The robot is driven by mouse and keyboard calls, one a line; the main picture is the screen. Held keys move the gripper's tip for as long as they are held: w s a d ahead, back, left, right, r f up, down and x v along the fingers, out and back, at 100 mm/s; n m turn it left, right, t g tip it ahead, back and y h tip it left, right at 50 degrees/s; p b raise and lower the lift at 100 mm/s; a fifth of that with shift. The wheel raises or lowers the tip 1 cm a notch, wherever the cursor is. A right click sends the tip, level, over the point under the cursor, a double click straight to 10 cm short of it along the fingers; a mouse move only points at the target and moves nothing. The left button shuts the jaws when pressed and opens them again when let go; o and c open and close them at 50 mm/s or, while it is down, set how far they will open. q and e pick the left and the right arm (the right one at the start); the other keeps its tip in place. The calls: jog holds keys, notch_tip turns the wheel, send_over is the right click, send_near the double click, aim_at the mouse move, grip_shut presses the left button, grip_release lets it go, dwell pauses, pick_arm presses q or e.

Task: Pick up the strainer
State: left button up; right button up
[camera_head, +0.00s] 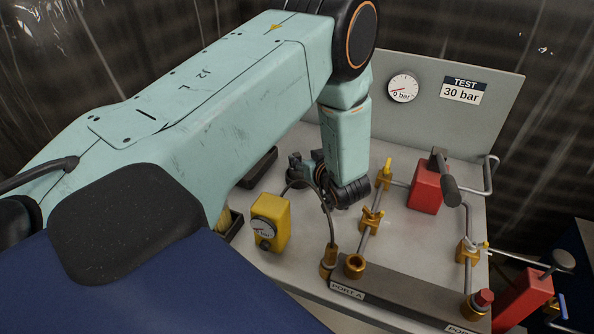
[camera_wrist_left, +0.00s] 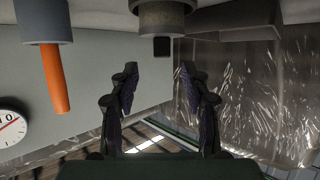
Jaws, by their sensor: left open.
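I cannot pick out the strainer for sure in either view. My left gripper (camera_head: 300,168) is partly hidden behind my left forearm, above the back left of the grey bench (camera_head: 395,240). In the left wrist view its two dark fingers (camera_wrist_left: 160,88) stand apart, open, with nothing held between them. A dark grey round part (camera_wrist_left: 163,18) shows beyond the fingertips, at the top of that view. A grey cylinder with an orange rod (camera_wrist_left: 56,80) is to the left of the fingers. My right gripper is not in view.
A yellow gauge box (camera_head: 270,222) stands at the bench's front left, with a hose beside it. Brass valves (camera_head: 372,218), pipes and a red block (camera_head: 424,188) fill the middle and right. An upright panel (camera_head: 430,120) with a round gauge (camera_head: 403,88) closes the back.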

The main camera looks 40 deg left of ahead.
aim_at(297, 154)
pick_arm(q)
jog(key=shift+w+a, duration=0.1)
jog(key=shift+a, duration=0.25)
jog(key=x, duration=0.5)
jog(key=shift+a+f, duration=0.25)
jog(key=shift+f, duration=0.2)
jog(key=shift+w+a, duration=0.1)
jog(key=shift+w, duration=0.1)
jog(key=shift+s+r, duration=0.15)
jog(key=shift+r, duration=0.1)
jog(key=shift+a+f, duration=0.15)
jog(key=shift+f, duration=0.1)
jog(key=c, duration=0.4)
jog(key=shift+d+r, duration=0.15)
jog(key=shift+d, duration=0.05)
jog(key=c, duration=0.5)
grip_shut()
jog(key=shift+a, duration=0.15)
